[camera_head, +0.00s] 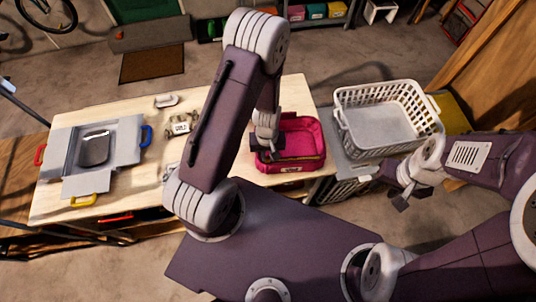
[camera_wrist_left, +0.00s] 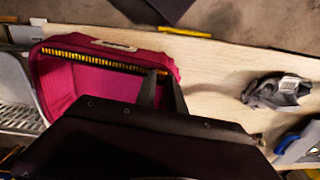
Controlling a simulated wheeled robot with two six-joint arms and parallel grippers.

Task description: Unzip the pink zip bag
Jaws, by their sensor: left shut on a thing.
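The pink zip bag (camera_head: 314,140) lies on the right end of the wooden table. In the left wrist view the pink zip bag (camera_wrist_left: 58,88) shows yellow zipper teeth along one edge and a pink area beside them that looks open. My left gripper (camera_head: 262,153) is at the bag's left edge in the head view. In the left wrist view the left gripper (camera_wrist_left: 161,92) is shut at the end of the visible teeth, apparently on the zip pull, which its fingers hide. My right gripper (camera_head: 394,187) is open and empty, to the right of the bag, below the white basket.
A white laundry basket (camera_head: 379,118) stands right of the table (camera_head: 82,133). A grey folding board (camera_head: 125,147) with coloured handles lies on the table's left half. A small grey item with a label (camera_head: 181,123) lies mid-table; bare wood lies around it.

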